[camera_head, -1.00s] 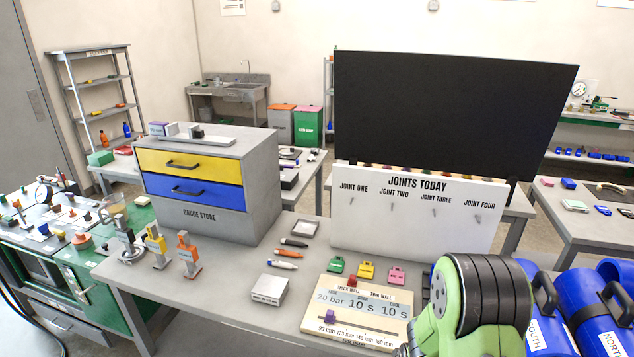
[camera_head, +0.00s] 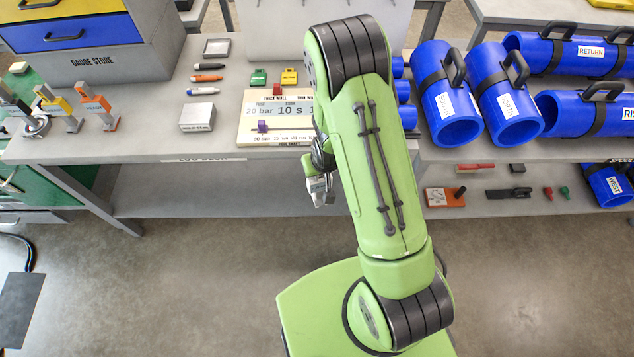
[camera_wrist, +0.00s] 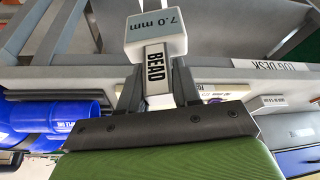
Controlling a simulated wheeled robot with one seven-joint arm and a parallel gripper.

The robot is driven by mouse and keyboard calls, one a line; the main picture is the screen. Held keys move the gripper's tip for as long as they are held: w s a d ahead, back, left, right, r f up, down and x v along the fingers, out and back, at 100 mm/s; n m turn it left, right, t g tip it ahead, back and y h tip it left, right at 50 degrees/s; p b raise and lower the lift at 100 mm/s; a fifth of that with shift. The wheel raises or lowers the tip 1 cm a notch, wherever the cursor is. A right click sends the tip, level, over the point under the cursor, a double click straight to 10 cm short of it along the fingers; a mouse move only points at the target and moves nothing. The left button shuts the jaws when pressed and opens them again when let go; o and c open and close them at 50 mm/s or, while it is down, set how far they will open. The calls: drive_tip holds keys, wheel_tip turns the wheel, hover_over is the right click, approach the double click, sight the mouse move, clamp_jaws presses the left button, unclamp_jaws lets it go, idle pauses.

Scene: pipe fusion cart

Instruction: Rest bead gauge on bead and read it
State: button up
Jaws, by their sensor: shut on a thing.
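My gripper (camera_wrist: 158,88) is shut on the bead gauge, a pale block marked "7.0 mm" (camera_wrist: 155,36) on a stem marked "BEAD". In the head view my gripper (camera_head: 320,188) hangs in front of the bench edge, partly hidden by my arm, and the gauge is hard to make out there. Blue pipes lie on the bench to the right, among them South (camera_head: 436,92), North (camera_head: 500,92) and Return (camera_head: 570,55). A blue pipe (camera_wrist: 50,113) also shows at the left of the wrist view. I cannot make out a bead on any pipe.
The gauge store drawers (camera_head: 118,45) stand at the back left. Clamp-like gauges (camera_head: 98,108), pens, a white block (camera_head: 197,117) and the setting board (camera_head: 262,134) lie on the bench. Tools lie on the lower shelf (camera_head: 225,190). The floor in front is clear.

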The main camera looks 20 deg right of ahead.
idle(0.8)
drive_tip(key=w+a+r+n+g+y+p, duration=0.1)
drive_tip(key=a+r+n+g+y+p, duration=0.15)
drive_tip(key=a+r+n, duration=0.65)
drive_tip(key=a+r+n+g+y+p, duration=0.25)
drive_tip(key=a+r, duration=0.35)
drive_tip(key=r, duration=0.7)
drive_tip(key=s+d+r+n+g+p, duration=0.1)
drive_tip(key=s+r+n, duration=0.3)
drive_tip(key=r, duration=0.6)
drive_tip(key=s+d+r+n+g+h+p, duration=0.1)
drive_tip(key=s+d+r+n+p, duration=0.1)
drive_tip(key=r+n, duration=0.5)
drive_tip(key=s+d+r+n+g+h+p, duration=0.1)
drive_tip(key=s+d+r+n, duration=0.2)
drive_tip(key=r, duration=1.2)
drive_tip(key=s+n, duration=0.3)
drive_tip(key=s, duration=0.1)
drive_tip(key=shift+d, duration=0.4)
drive_tip(key=shift+w+f, duration=0.1)
drive_tip(key=shift+f, duration=0.05)
